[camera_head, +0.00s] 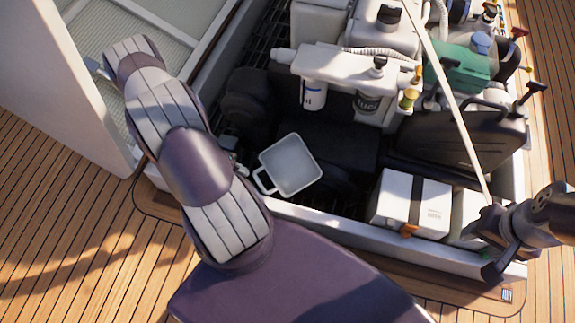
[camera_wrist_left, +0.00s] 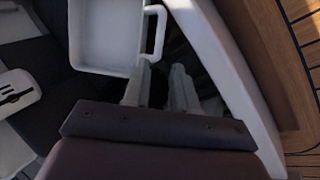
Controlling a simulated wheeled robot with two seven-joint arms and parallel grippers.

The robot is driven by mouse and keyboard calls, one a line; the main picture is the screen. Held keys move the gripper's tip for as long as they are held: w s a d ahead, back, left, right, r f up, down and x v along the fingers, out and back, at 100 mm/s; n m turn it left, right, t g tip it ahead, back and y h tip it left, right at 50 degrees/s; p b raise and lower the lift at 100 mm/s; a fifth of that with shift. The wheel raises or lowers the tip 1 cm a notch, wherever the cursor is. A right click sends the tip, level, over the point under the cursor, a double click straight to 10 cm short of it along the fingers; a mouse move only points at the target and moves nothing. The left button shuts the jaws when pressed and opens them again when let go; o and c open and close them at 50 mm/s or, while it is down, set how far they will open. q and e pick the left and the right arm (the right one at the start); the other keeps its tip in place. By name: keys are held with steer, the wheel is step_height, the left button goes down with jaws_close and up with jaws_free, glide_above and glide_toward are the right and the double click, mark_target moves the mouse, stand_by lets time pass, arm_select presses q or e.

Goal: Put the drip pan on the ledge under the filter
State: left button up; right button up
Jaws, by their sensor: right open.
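The drip pan (camera_head: 290,165), a light grey square tray with a loop handle, is low in the engine bay below the filters. In the left wrist view the pan (camera_wrist_left: 104,38) is at the top, its handle on the right. My left gripper (camera_head: 234,160) is beside the handle, mostly hidden by my arm. In the left wrist view its fingers (camera_wrist_left: 161,68) are apart, with tips close to the handle; contact is unclear. Two white filters (camera_head: 313,93) (camera_head: 368,103) hang under a white housing. The ledge beneath them is too dark to make out. My right gripper (camera_head: 493,243) is open at the bay's front right corner.
A white box with a black strap (camera_head: 412,203) stands at the bay's front right. A thin pale rod (camera_head: 447,95) slants down to beside my right gripper. A black canister (camera_head: 462,145) and green engine part (camera_head: 455,68) fill the right. The coaming (camera_head: 335,228) edges the bay.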

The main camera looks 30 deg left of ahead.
mark_target(256, 180)
arm_select(q)
steer(key=b+x, duration=0.8)
steer(key=x, duration=0.4)
steer(key=shift+w+f, duration=0.2)
steer(key=shift+f, duration=0.1)
steer(key=shift+w+d+r, duration=0.1)
jaws_close()
